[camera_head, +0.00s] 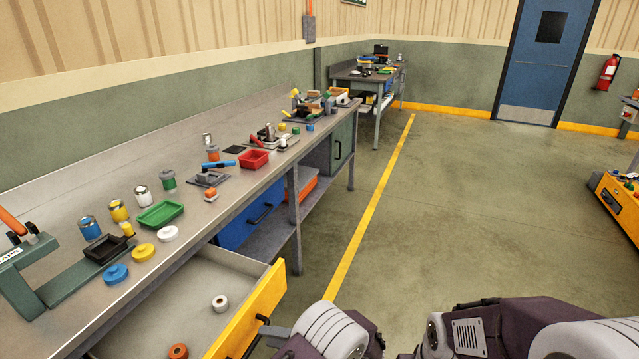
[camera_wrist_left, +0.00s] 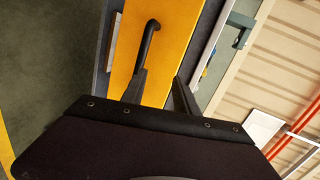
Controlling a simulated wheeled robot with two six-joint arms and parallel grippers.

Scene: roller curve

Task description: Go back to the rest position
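My left gripper (camera_head: 276,331) is at the yellow front (camera_head: 257,312) of an open drawer, low in the head view. In the left wrist view its two dark fingers (camera_wrist_left: 160,78) stand apart with nothing between them. The drawer's black handle (camera_wrist_left: 148,45) lies just beyond them, close to the left finger's tip. I cannot tell whether they touch. The handle is partly hidden in the head view. My right gripper is not in view.
A long workbench (camera_head: 232,195) on the left carries jars, a green tray (camera_head: 160,215) and a red tray (camera_head: 254,158). The drawer holds a white roll (camera_head: 220,302) and an orange roll (camera_head: 178,351). The floor (camera_head: 450,215) to the right is clear; an orange cart (camera_head: 617,205) stands at far right.

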